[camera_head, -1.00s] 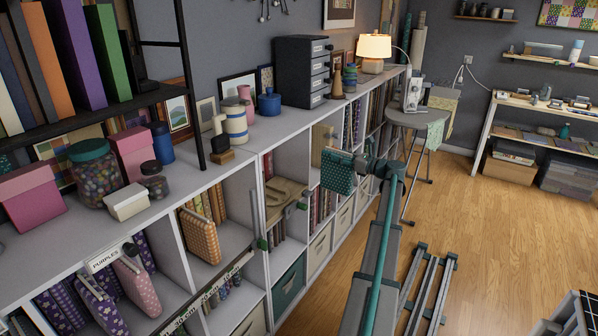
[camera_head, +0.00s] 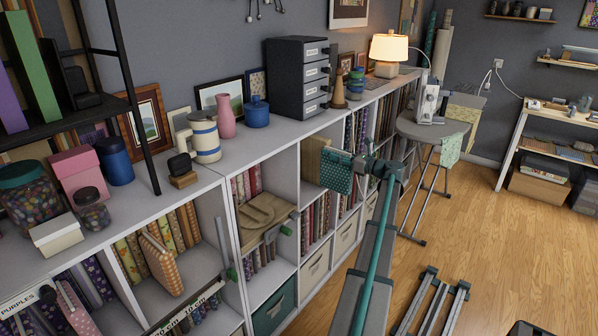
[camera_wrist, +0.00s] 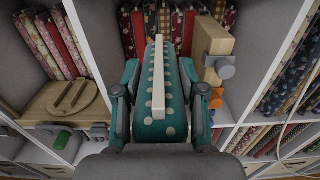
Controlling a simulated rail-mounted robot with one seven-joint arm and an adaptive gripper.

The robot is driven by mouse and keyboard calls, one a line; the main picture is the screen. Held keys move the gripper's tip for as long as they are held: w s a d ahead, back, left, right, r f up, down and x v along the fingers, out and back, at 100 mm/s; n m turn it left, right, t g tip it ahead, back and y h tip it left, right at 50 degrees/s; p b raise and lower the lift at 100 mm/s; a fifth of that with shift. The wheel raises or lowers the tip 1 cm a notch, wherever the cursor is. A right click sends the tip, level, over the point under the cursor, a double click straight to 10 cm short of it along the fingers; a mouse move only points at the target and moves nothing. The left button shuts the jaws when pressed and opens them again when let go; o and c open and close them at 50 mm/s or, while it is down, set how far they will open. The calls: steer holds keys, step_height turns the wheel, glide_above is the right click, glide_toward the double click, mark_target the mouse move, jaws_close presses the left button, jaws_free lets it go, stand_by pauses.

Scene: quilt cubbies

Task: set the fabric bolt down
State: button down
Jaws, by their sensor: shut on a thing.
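The fabric bolt, teal with white dots (camera_head: 337,178), is held by my gripper (camera_head: 362,165) in front of the cubby shelf (camera_head: 252,262). In the wrist view the bolt (camera_wrist: 174,118) lies between my gripper's two fingers (camera_wrist: 163,100), which press on its sides. A cream strip (camera_wrist: 159,75) runs along its middle. The bolt points toward a cubby with red and dark patterned bolts (camera_wrist: 177,28) and a tan upright block (camera_wrist: 207,45). I cannot tell whether the bolt's far end touches anything.
A round wooden board (camera_wrist: 72,97) sits in the cubby to the left. Upright dividers (camera_wrist: 246,70) bound the cubby. Fabric bins (camera_head: 272,306) fill lower cubbies. The shelf top holds a grey drawer unit (camera_head: 297,80) and a lamp (camera_head: 388,50). The wooden floor at right is mostly clear.

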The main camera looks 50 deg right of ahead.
mark_target(325, 167)
steer(key=w+p, duration=0.2)
steer(key=w, duration=1.6)
step_height(325, 167, down, 7)
steer(key=p, duration=0.1)
steer(key=shift+a, duration=0.1)
steer(key=shift+f, duration=0.15)
steer(key=c, duration=0.7)
jaws_free()
steer(key=shift+o, duration=0.2)
steer(key=s+b, duration=0.1)
steer(key=s, duration=1.1)
steer(key=shift+r, duration=0.2)
